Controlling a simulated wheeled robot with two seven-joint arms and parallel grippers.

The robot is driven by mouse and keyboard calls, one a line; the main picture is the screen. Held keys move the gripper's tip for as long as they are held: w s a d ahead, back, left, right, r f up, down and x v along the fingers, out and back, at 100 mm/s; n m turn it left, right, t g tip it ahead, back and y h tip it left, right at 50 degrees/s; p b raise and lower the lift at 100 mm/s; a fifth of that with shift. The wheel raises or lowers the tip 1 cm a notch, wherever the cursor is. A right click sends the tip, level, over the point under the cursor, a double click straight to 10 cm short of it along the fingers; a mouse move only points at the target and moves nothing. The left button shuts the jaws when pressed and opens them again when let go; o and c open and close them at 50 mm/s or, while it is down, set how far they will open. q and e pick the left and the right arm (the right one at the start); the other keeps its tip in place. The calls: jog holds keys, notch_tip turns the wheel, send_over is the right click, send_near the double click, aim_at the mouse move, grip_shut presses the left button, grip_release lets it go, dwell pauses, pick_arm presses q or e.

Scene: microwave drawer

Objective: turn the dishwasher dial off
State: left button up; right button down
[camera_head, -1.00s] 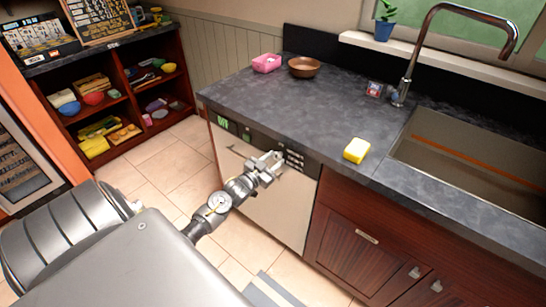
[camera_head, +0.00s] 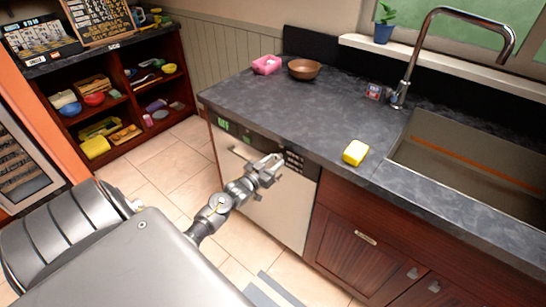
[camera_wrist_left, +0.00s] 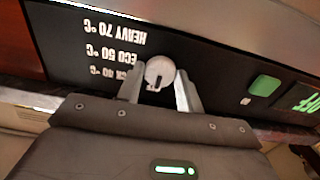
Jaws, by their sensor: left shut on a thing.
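The dishwasher (camera_head: 290,215) has a pale front under the dark counter, with a black control strip along its top. My left gripper (camera_head: 272,163) is at that strip, just left of its white lettering. In the left wrist view a round pale dial (camera_wrist_left: 159,72) with a dark notch sits between the fingers of my left gripper (camera_wrist_left: 160,85), which are shut on it. Program lettering, a green button (camera_wrist_left: 265,85) and a green OFF display (camera_wrist_left: 306,98) show upside down there. The head view partly hides the dial behind the gripper. My right gripper is not in view.
A yellow sponge (camera_head: 356,152) lies near the counter's front edge. A brown bowl (camera_head: 304,68) and pink container (camera_head: 267,64) stand at the back. The dishwasher handle (camera_head: 240,152) sticks out left of my gripper. The tiled floor (camera_head: 160,165) is open at left.

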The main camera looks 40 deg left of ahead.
pick_arm(q)
jog(key=o, duration=1)
jog(key=shift+s, duration=0.1)
jog(key=s+b, duration=0.1)
jog(key=s, duration=0.9)
jog(key=shift+s+d, duration=0.1)
jog(key=shift+s, duration=0.25)
